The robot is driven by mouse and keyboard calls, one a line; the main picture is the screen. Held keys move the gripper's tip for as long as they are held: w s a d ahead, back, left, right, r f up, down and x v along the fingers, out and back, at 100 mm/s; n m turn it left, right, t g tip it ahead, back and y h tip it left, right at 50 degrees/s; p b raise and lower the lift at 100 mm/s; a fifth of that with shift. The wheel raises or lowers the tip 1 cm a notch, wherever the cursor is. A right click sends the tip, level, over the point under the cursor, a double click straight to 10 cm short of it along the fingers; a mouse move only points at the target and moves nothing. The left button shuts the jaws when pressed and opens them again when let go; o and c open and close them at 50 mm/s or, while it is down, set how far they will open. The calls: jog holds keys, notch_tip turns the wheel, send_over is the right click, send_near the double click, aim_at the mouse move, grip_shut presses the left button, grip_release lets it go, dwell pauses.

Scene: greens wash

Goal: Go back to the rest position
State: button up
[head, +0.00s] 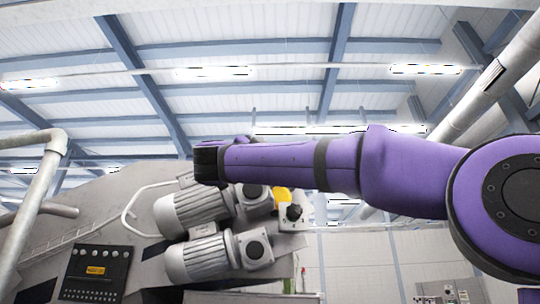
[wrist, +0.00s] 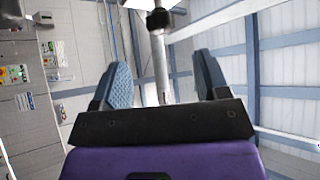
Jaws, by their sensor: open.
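My gripper (wrist: 162,82) shows in the wrist view with its two blue ribbed fingers spread apart. Nothing is held between them; a grey pipe and the roof show through the gap in the background. In the head view my purple arm stretches from the right edge toward the middle. The fingers cannot be made out there.
Two grey motors (head: 196,208) sit on a large grey machine behind the arm's end. A black control panel (head: 96,273) is at lower left. A pipe railing (head: 38,190) stands at the left edge. Blue roof beams (head: 137,75) run overhead. Wall boxes (wrist: 50,50) show in the wrist view.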

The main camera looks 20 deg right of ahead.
dwell(0.4)
jog(key=s+d+f+n+t+y, duration=0.1)
jog(key=s+d+f+n+y, duration=0.15)
jog(key=f+n+y, duration=1.05)
jog(key=s+d+f+n+t+y, duration=0.1)
jog(key=s+d+f+n+y, duration=0.15)
jog(key=f+n+y, duration=1.1)
jog(key=s+d+f+m+g+h, duration=0.1)
jog(key=s+d+f+g+h, duration=0.1)
jog(key=s+f, duration=0.4)
jog(key=s+d+f+m+g+h, duration=0.1)
jog(key=s+d+f+g, duration=0.3)
jog(key=f, duration=0.8)
jog(key=s+d+f+m+g+h, duration=0.2)
jog(key=s+d+f+g+h, duration=0.1)
jog(key=s+f, duration=0.6)
jog(key=shift+d+f+g+h, duration=0.25)
jog(key=shift+f+g+h, duration=0.3)
jog(key=shift+g, duration=0.15)
